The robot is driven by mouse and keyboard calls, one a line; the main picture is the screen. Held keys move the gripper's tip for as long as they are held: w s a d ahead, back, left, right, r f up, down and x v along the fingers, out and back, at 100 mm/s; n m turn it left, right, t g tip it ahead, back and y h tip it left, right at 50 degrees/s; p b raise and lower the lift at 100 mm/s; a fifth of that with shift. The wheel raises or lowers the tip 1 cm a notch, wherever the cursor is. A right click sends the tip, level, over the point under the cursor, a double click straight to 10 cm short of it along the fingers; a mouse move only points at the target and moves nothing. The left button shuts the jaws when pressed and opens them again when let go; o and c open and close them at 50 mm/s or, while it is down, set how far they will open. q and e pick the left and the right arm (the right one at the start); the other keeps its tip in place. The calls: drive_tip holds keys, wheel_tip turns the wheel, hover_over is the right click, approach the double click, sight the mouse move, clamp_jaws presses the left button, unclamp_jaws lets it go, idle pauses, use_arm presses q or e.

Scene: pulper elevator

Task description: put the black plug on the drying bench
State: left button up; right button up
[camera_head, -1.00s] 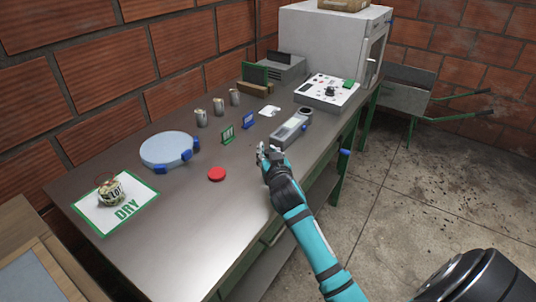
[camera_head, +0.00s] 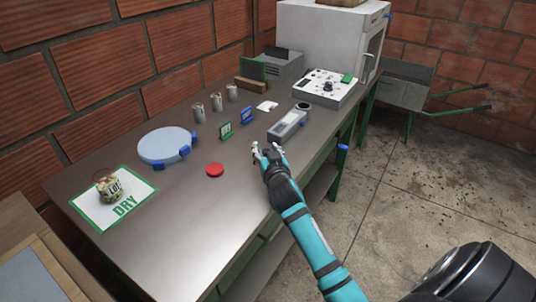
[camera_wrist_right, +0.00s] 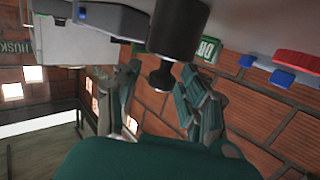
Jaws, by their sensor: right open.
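In the right wrist view, a dark cylinder with a narrower knob, apparently the black plug (camera_wrist_right: 180,28), is at top centre. Its knob lies between the fingers of my right gripper (camera_wrist_right: 158,88). I cannot tell whether they touch it. In the head view my right gripper (camera_head: 267,151) is open, at the front edge of the metal table just before the grey meter; the plug is not distinguishable there. A wooden-framed bench (camera_head: 42,262) with a grey panel, possibly the drying bench, shows at lower left. My left gripper is out of view.
The metal table (camera_head: 180,225) holds a white-and-green DRY sheet (camera_head: 133,189) with a jar (camera_head: 108,190), a round blue-grey scale (camera_head: 165,145), a red disc (camera_head: 214,169), several metal cans, small signs and the grey meter (camera_head: 288,125). The table's front left is clear.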

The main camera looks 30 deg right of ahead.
drive_tip(key=shift+s+a+r, duration=0.1)
drive_tip(key=shift+s+a, duration=0.05)
drive_tip(key=shift+s, duration=0.15)
drive_tip(key=v, duration=1.1)
drive_tip(key=shift+s+a+b, duration=0.1)
drive_tip(key=shift+s+b, duration=0.1)
drive_tip(key=shift+b, duration=0.15)
